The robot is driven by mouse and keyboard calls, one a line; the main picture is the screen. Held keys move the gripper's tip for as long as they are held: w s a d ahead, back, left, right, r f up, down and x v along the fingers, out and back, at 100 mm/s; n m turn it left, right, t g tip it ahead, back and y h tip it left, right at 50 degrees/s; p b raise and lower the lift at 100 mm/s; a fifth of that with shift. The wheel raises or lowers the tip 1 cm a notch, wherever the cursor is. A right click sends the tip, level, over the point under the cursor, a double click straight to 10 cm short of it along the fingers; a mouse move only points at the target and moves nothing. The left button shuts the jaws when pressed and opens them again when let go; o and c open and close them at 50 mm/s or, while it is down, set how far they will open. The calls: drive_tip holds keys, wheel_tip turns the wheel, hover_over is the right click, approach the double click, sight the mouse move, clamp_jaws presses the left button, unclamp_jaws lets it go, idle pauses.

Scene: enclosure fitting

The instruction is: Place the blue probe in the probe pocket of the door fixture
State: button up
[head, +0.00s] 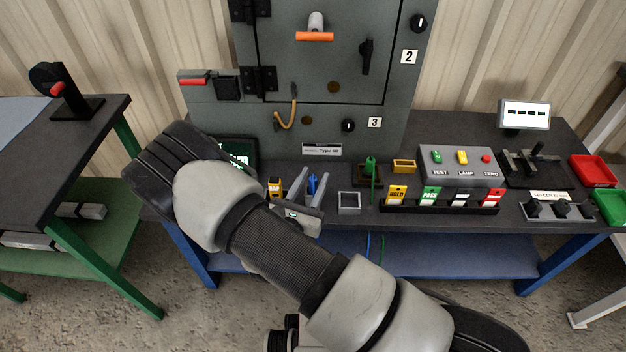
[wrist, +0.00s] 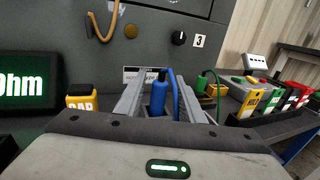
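The blue probe (wrist: 157,92) stands upright between the two fingers of my gripper (wrist: 160,95) in the wrist view, with its blue cable curving down on the right. Gaps show between the probe and both fingers, so the gripper looks open around it, not closed on it. In the head view the blue probe (head: 312,184) shows as a small blue tip between the fingers of my gripper (head: 309,184). Its lower end is hidden by my gripper. The grey cabinet with the door (head: 325,60) stands behind. I cannot tell which part is the probe pocket.
An empty grey square holder (head: 349,203) is right of my gripper.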

drive_tip(key=shift+r, duration=0.15)
drive_tip(key=p+v, duration=0.1)
drive_tip(key=v, duration=1.1)
drive_tip(key=s+d+r+m+g+h, duration=0.2)
drive_tip(key=d+r+m+g, duration=0.6)
drive_tip(key=d+r+m, duration=0.15)
drive_tip(key=s+d+r+m+g+h, duration=0.3)
drive_tip(key=d+r+m+g, duration=0.45)
drive_tip(key=d+m, duration=0.2)
drive_tip(key=s+r+m+t+y, duration=0.2)
drive_tip(key=s+r+m+y, duration=0.1)
drive_tip(key=r+m+y, duration=0.2)
drive_tip(key=s+r+m+t+y, duration=0.2)
drive_tip(key=s+r+m+y, duration=0.1)
drive_tip(key=r+m+y, duration=0.3)
wheel_tip(320, 180, up, 3)
drive_tip(key=shift+s+a+r+m, duration=0.25)
drive_tip(key=shift+s+m, duration=0.1)
drive_tip(key=shift+m, duration=0.65)
